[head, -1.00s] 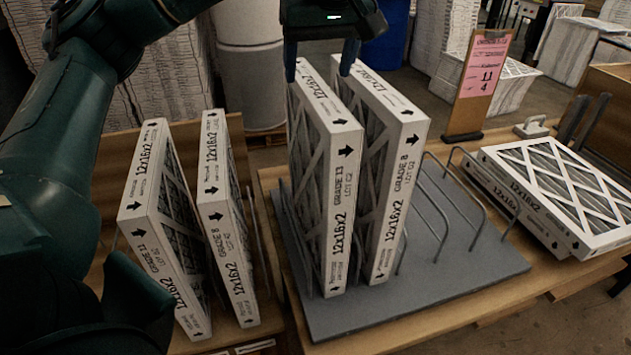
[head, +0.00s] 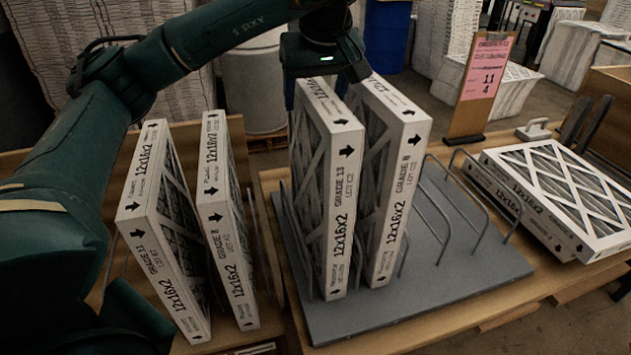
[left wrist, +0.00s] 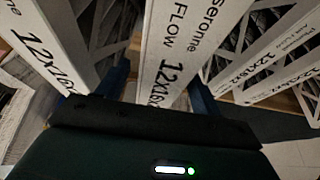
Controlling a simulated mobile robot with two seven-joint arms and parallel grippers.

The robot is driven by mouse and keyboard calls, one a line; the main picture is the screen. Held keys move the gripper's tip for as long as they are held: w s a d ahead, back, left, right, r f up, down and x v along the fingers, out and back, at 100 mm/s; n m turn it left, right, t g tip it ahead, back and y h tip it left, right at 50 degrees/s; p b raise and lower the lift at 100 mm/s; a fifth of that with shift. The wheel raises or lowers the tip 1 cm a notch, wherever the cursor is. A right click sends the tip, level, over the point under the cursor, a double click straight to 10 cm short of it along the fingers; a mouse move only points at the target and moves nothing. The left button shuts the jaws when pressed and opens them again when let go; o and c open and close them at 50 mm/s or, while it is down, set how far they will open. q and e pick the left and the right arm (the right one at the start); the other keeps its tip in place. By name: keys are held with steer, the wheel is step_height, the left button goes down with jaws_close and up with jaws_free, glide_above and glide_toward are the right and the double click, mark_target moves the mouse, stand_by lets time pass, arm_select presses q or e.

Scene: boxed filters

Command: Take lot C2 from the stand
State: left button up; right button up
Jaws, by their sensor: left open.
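Two white-framed filters stand upright in the wire stand (head: 455,285). The left one (head: 340,215) reads GRADE 13, LOT C2. In the left wrist view a filter's white edge (left wrist: 168,55) lies between the open fingers (left wrist: 160,92). I cannot tell whether they touch it. My right gripper is not in view.
Two more filters (head: 160,230) (head: 228,220) lean in a rack at the left. Filters (head: 560,190) lie flat at the right. The stand's right slots are empty.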

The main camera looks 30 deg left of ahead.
arm_select(q)
steer(key=shift+f, duration=0.1)
steer(key=shift+f, duration=0.15)
steer(key=shift+c, duration=0.6)
jaws_close()
stand_by(0.4)
